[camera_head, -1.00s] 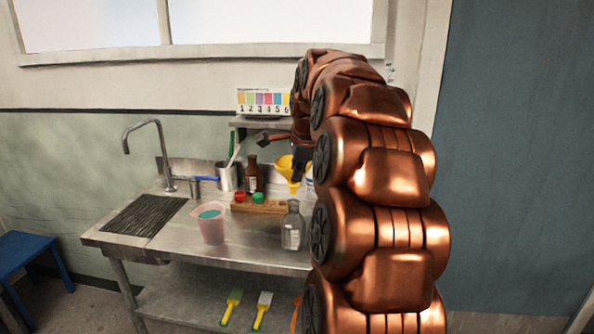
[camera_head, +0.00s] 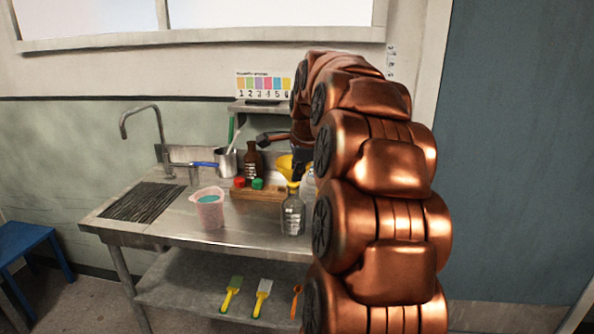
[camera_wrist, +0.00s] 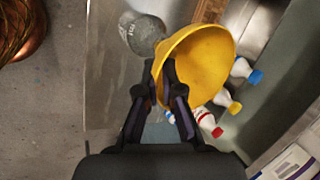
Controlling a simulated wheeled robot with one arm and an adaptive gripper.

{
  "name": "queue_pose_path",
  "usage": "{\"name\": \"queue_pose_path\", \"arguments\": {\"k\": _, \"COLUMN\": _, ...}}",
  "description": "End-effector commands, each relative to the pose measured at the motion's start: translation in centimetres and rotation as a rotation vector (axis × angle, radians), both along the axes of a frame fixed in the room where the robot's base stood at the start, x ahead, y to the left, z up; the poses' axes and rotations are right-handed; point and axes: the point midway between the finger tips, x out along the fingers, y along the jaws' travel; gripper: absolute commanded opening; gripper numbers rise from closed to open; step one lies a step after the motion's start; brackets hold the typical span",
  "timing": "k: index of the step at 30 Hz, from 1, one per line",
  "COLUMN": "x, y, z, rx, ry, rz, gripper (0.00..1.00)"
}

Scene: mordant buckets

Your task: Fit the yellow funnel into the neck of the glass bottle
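In the head view the copper arm hides most of my gripper.
A pink beaker (camera_head: 209,211) with teal liquid stands left of the bottle. A wooden rack (camera_head: 257,194) with red and green caps and a brown bottle (camera_head: 252,161) are behind. Several capped white bottles (camera_wrist: 226,101) stand near the funnel. The sink drainboard (camera_head: 146,203) is clear.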

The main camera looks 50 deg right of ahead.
Motion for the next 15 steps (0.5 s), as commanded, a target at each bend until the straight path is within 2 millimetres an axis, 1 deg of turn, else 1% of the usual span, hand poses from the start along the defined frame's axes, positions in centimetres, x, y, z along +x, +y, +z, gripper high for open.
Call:
{"name": "queue_pose_path", "arguments": {"k": 10, "x": 0.02, "y": -0.01, "z": -0.13, "rx": -0.001, "ry": -0.001, "rz": 0.000, "gripper": 0.00}}
{"name": "queue_pose_path", "arguments": {"k": 11, "x": 0.01, "y": -0.02, "z": -0.14, "rx": -0.001, "ry": -0.001, "rz": 0.000, "gripper": 0.07}}
{"name": "queue_pose_path", "arguments": {"k": 15, "x": 0.02, "y": -0.01, "z": -0.14, "rx": -0.001, "ry": -0.001, "rz": 0.000, "gripper": 0.21}}
